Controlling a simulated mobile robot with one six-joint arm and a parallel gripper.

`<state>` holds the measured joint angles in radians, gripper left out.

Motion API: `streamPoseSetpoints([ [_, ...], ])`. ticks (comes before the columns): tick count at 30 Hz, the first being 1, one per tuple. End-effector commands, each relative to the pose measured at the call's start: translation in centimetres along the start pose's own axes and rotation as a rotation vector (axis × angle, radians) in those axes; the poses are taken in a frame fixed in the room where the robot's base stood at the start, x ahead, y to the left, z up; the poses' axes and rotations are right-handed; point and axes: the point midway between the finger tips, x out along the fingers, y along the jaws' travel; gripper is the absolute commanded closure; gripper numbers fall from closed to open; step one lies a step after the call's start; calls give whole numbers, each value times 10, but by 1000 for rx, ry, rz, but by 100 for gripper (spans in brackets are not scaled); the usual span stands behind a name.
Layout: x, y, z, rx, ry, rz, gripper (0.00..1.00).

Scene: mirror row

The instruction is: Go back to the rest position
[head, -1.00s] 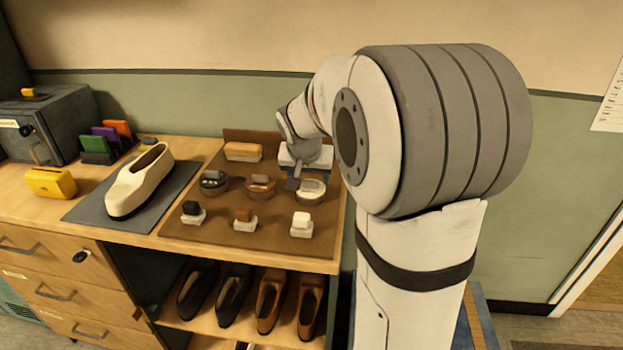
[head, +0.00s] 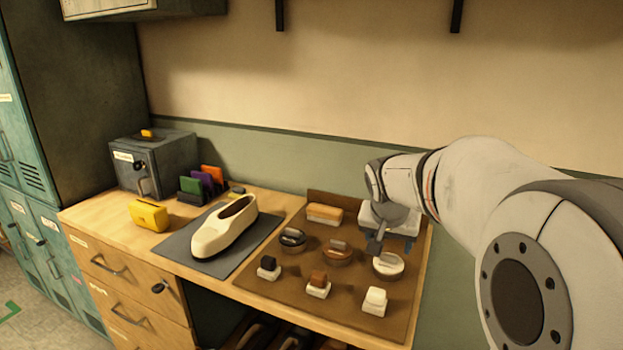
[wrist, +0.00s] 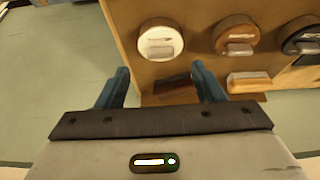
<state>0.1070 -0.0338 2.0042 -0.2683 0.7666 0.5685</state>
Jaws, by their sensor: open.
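My gripper (head: 378,243) hangs over the back right of the brown tray (head: 262,289), near the tin with white contents (head: 388,266). In the wrist view my gripper (wrist: 161,70) is open, with its two blue fingers apart and nothing held between them. The tin with white contents (wrist: 160,42) shows beyond the fingers, with the brown tin (wrist: 236,35) and black tin (wrist: 300,38) to its right. In the head view the fingers are small and partly hidden by the wrist.
A cream shoe (head: 225,230) lies on a grey mat (head: 262,228) left of the tray. A yellow block (head: 149,215) and a grey metal box (head: 155,163) stand further left. Several small brushes (head: 318,285) stand on the tray. A wall runs close behind the counter.

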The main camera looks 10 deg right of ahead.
Motion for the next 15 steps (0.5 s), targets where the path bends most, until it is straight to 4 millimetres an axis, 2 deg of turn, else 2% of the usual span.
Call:
streamPoseSetpoints([
  [2,-19,2,18,-46,-21,-13,38],
  [5,-44,6,56,-138,-68,-40,38],
  [9,-73,15,117,-284,-137,-89,38],
  [12,-87,22,155,-374,-178,-125,38],
  [15,-94,27,183,-440,-207,-154,38],
])
